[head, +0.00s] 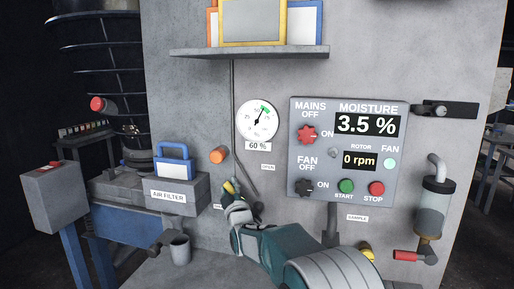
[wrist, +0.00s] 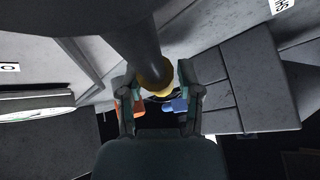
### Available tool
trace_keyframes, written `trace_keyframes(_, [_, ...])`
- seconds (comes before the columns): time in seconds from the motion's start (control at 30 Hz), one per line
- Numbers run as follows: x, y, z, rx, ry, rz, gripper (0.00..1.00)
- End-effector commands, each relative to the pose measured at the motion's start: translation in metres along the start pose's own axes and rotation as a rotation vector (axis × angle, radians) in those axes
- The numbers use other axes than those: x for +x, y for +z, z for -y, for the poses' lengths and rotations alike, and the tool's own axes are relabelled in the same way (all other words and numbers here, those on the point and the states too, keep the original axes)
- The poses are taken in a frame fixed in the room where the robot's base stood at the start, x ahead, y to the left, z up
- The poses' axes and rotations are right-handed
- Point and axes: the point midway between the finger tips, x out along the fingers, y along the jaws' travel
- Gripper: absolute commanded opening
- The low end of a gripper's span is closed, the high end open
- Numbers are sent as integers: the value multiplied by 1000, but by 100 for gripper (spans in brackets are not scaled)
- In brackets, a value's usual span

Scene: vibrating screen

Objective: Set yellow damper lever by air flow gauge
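The yellow damper lever (head: 229,187) is low on the grey wall panel, left of the OPEN label. Its rounded yellow end (wrist: 155,76) is between my fingertips in the wrist view. My gripper (wrist: 157,82) appears shut on it, with the fingers held apart by its width; contact on the right side is hard to make out. In the head view my gripper (head: 241,200) partly hides the lever. The round air flow gauge (head: 257,120) is above, with a green band at upper right. Its needle points up and slightly right, close to the band's left edge. The display below reads 60 %.
The control panel (head: 348,150) is at right, showing 3.5 % and 0 rpm.

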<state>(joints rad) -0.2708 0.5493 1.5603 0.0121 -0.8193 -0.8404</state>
Motion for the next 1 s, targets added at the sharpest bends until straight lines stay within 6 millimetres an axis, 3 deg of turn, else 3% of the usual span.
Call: trace_keyframes(1.0, [-48,-34,12,0,0,-1,45])
